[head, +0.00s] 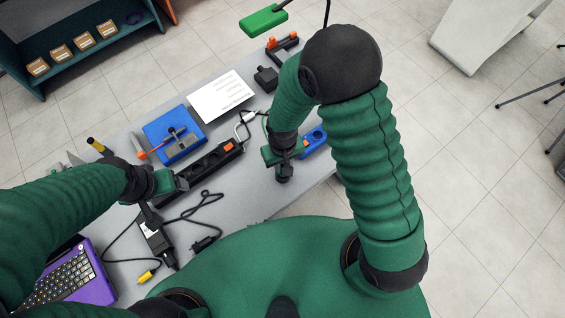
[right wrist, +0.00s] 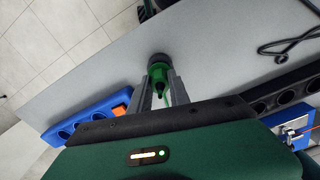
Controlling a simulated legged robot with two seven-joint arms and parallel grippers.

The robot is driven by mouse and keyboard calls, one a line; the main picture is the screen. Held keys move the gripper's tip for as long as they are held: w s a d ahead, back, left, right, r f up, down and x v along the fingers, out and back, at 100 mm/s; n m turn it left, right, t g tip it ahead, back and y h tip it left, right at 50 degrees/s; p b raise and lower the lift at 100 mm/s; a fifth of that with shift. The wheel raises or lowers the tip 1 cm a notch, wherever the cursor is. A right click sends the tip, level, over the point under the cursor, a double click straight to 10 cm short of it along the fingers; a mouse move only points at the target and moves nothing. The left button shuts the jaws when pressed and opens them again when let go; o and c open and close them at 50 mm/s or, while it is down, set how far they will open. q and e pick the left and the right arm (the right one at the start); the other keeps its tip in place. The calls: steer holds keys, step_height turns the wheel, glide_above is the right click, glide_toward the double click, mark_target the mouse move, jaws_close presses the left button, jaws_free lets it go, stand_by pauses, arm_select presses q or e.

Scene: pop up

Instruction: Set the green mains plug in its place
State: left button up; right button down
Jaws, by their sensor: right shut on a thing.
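The green mains plug (right wrist: 159,74), with a dark round end, is between the fingers of my right gripper (right wrist: 163,84) in the right wrist view. The gripper is shut on it, over bare grey table. In the head view my right gripper (head: 284,172) is right of the black socket strip (head: 208,166) and left of the blue socket strip (head: 313,141); the plug is hard to make out there. Both strips also show in the right wrist view, black (right wrist: 287,92) at right and blue (right wrist: 88,117) at left. My left gripper (head: 149,214) is beside a black power adapter (head: 157,238); its jaw opening is unclear.
A blue box with tools (head: 166,130), a white printed sheet (head: 220,96) and a black block (head: 266,78) lie farther back on the grey table (head: 252,190). A loose black cable (head: 202,204) and a purple laptop (head: 98,270) are nearer. My right forearm crosses the table's right side.

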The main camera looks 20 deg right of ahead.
steer(key=shift+f, duration=0.1)
steer(key=shift+f+b, duration=0.75)
steer(key=shift+f, duration=0.25)
steer(key=c, duration=1.1)
jaws_free()
steer(key=shift+c, duration=0.2)
steer(key=shift+r, duration=0.15)
step_height(320, 180, up, 17)
steer(key=p, duration=0.1)
steer(key=shift+f, duration=0.2)
steer(key=s+d+m+t, duration=0.1)
steer(key=s+d+t, duration=0.1)
steer(key=d, duration=0.6)
steer(key=shift+s+d+t, duration=0.15)
steer(key=shift+s+t, duration=0.15)
steer(key=shift+s, duration=0.5)
